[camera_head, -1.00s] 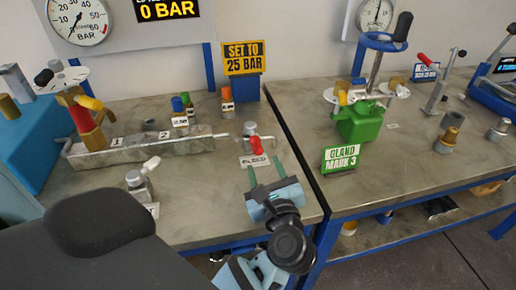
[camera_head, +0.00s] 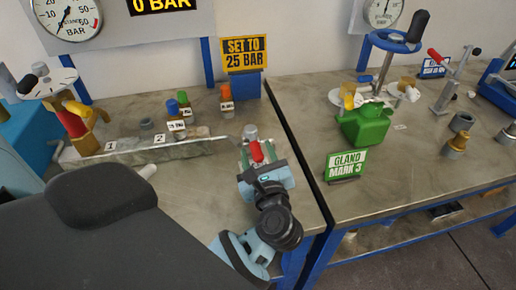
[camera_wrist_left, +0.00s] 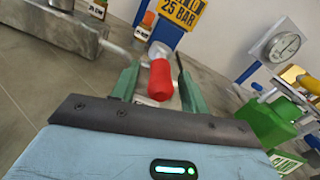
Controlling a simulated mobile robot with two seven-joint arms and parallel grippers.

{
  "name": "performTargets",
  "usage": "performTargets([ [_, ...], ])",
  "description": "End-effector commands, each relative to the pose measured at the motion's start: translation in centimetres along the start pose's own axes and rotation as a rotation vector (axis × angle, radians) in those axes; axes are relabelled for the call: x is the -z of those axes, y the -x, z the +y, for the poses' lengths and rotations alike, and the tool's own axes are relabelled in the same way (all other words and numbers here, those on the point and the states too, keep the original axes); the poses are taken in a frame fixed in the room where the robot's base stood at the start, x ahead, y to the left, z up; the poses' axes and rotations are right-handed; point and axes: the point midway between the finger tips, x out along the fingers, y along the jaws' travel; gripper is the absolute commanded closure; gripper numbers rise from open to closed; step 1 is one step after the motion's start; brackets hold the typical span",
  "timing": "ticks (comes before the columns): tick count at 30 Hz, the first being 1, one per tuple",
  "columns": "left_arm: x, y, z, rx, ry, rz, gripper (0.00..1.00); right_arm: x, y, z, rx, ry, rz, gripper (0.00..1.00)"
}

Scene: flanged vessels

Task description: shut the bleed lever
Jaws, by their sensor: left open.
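The bleed lever has a red handle (camera_head: 256,151) on a grey metal valve body (camera_head: 250,132), at the right end of the thin pipe on the left bench. My left gripper (camera_head: 258,162) is open, with its fingers on either side of the red handle. In the left wrist view the red handle (camera_wrist_left: 160,80) shows between the two green fingers (camera_wrist_left: 158,92), with a visible gap to each. I cannot tell whether a finger touches it. The bleed label is mostly hidden behind the gripper. My right gripper is not in view.
A long metal block (camera_head: 150,152) lies left of the lever, with small coloured bottles (camera_head: 180,112) behind it. A yellow "SET TO 25 BAR" sign (camera_head: 245,53) stands behind. A green vessel (camera_head: 366,124) and a gland sign (camera_head: 345,165) stand on the right bench.

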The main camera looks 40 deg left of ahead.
Motion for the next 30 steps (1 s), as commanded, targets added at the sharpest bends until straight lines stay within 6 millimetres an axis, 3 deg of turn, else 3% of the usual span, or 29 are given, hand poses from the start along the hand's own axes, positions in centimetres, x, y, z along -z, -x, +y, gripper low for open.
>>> performTargets([
  [7,0.04,0.00,0.04,0.000,0.000,0.000,0.55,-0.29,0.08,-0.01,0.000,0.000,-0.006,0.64],
  [18,0.03,0.00,0.03,0.000,0.000,0.000,1.00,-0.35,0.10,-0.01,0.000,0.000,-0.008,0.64],
  [30,-0.16,-0.39,0.63,0.007,-0.002,0.001,1.00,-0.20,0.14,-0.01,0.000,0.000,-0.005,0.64],
])
